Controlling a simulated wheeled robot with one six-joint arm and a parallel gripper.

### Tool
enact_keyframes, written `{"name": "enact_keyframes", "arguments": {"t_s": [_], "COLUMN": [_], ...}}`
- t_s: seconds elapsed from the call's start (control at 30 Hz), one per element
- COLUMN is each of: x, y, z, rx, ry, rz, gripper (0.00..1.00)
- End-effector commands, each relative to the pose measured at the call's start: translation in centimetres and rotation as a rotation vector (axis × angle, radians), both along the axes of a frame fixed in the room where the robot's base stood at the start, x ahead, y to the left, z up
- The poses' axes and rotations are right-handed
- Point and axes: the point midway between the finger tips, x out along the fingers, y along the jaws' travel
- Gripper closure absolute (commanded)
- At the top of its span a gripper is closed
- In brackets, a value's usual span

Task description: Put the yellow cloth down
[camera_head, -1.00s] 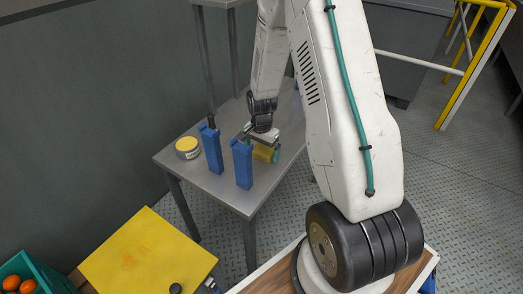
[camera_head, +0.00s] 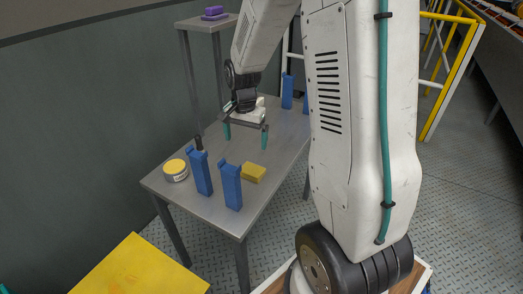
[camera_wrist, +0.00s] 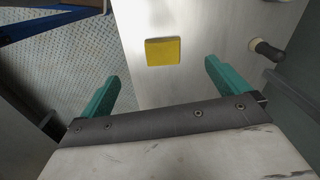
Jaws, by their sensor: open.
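The yellow cloth (camera_head: 253,173) is a small folded block lying on the grey metal table (camera_head: 272,150), just right of and behind a blue upright holder. In the wrist view the cloth (camera_wrist: 163,51) lies flat on the tabletop, apart from my gripper and ahead of its fingers. My gripper (camera_head: 245,134) hangs above the table, behind the cloth, with its teal fingers spread wide and nothing between them. The open fingers also show in the wrist view (camera_wrist: 163,85).
Two blue holders (camera_head: 201,173) (camera_head: 231,186) stand near the table's front edge. A yellow-lidded tin (camera_head: 175,170) sits at its left corner. More blue holders (camera_head: 287,92) stand at the back. A raised shelf (camera_head: 207,21) bears a purple item. The tabletop middle is clear.

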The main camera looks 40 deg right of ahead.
Motion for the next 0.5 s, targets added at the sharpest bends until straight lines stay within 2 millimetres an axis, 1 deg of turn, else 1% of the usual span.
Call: {"name": "enact_keyframes", "arguments": {"t_s": [0.03, 0.1, 0.17, 0.2, 0.27, 0.3, 0.37, 0.4, 0.47, 0.5], "x": [-0.9, -2.6, -4.3, -5.5, -7.4, -8.7, -10.8, -12.2, -14.4, -15.9], "y": [1.3, 3.0, 4.4, 5.3, 6.6, 7.4, 8.5, 9.2, 10.2, 10.8], "z": [2.4, 5.3, 7.4, 8.8, 10.6, 11.7, 13.2, 14.0, 15.2, 15.8], "rx": [-0.007, -0.011, -0.014, -0.017, -0.022, -0.025, -0.03, -0.033, -0.039, -0.043], "ry": [-0.016, -0.025, -0.033, -0.036, -0.043, -0.048, -0.054, -0.059, -0.064, -0.069], "rz": [0.063, 0.162, 0.248, 0.303, 0.388, 0.444, 0.528, 0.585, 0.668, 0.724], "gripper": [0.0, 0.0, 0.0, 0.0, 0.0, 0.0, 0.0, 0.0, 0.0, 0.0]}}
